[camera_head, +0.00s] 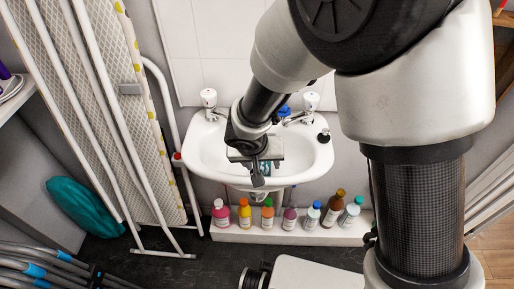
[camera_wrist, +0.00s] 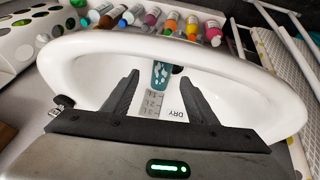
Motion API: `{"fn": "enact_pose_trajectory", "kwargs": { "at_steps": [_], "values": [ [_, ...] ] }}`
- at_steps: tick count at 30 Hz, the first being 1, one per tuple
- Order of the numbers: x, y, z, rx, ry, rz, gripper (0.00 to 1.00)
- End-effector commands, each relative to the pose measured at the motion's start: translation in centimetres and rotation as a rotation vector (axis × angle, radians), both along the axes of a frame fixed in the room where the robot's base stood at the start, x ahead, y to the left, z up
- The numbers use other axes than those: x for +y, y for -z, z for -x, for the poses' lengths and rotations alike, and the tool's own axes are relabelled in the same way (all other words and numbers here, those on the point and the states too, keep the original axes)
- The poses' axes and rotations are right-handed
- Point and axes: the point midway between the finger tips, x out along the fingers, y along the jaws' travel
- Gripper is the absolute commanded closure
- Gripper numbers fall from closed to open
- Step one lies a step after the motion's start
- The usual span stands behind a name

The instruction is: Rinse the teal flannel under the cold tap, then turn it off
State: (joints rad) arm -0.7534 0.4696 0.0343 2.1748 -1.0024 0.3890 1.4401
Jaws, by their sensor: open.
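A small teal patch (camera_head: 266,168) shows beside my fingers in the head view, mostly hidden. My gripper (camera_head: 258,172) is over the front of the basin (camera_head: 205,150), pointing down. Two taps stand at the back, a left tap (camera_head: 209,98) and a right tap (camera_head: 310,102). I cannot tell which is cold, nor see running water.
Several coloured bottles (camera_head: 244,215) stand on a low white ledge before the basin. A black plug-like object (camera_head: 323,135) sits on the right rim, a blue object (camera_head: 283,110) behind. An ironing board (camera_head: 95,100) leans left.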

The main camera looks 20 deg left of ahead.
Motion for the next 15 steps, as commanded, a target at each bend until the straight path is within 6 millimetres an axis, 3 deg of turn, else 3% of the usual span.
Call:
{"fn": "enact_pose_trajectory", "kwargs": {
  "at_steps": [1, 6, 15],
  "values": [
    [0.1, -1.7, 0.5, -0.003, 0.000, -0.004, 0.48],
    [0.2, -5.6, 2.2, -0.002, 0.001, -0.003, 0.48],
    [0.4, -10.8, 4.6, -0.002, 0.000, -0.002, 0.48]
  ]
}}
